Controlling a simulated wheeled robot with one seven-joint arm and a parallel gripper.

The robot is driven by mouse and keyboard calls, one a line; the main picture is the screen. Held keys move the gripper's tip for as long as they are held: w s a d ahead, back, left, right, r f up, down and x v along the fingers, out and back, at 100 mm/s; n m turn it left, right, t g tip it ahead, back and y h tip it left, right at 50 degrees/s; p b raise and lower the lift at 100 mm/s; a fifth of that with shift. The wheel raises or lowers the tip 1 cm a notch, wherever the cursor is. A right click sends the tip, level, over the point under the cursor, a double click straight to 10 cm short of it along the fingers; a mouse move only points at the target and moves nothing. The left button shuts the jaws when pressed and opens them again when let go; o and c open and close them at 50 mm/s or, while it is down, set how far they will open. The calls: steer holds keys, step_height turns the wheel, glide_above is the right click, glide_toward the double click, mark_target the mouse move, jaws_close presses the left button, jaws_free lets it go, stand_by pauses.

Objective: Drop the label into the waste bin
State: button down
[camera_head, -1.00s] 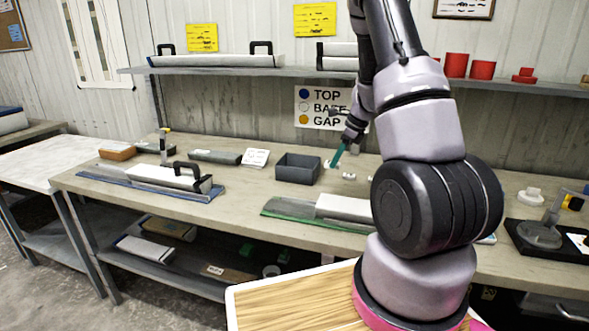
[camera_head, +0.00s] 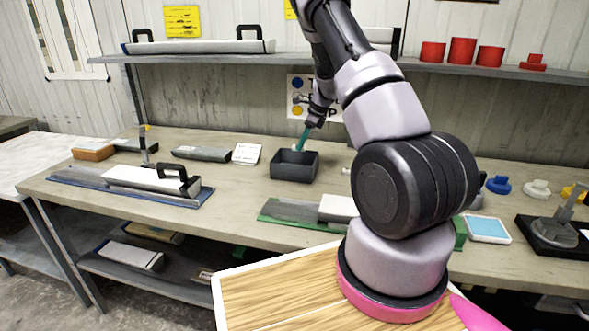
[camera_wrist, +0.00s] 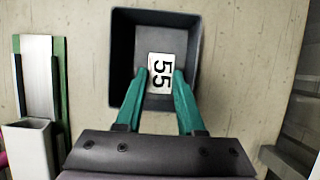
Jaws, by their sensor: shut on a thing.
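The label (camera_wrist: 161,76) is a small white rectangle marked "55". It is between the green fingertips of my gripper (camera_wrist: 159,82) in the wrist view, and my gripper is shut on it. The waste bin (camera_wrist: 124,58) is a dark grey open box behind and below the label, which shows over the bin's opening. In the head view the bin (camera_head: 293,177) stands on the workbench, and my gripper (camera_head: 298,148) is above its back rim, pointing down. The label cannot be made out in the head view.
The workbench (camera_head: 240,205) holds a white card (camera_head: 246,153) left of the bin and a tray on a green mat (camera_head: 270,222) in front. A shelf (camera_head: 300,62) runs above, behind my arm. Red cups (camera_head: 461,51) stand on it.

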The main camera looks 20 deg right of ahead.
steer(key=shift+f, duration=1.2)
steer(key=shift+c, duration=2.2)
jaws_free()
steer(key=v, duration=1.1)
steer(key=shift+a, duration=0.1)
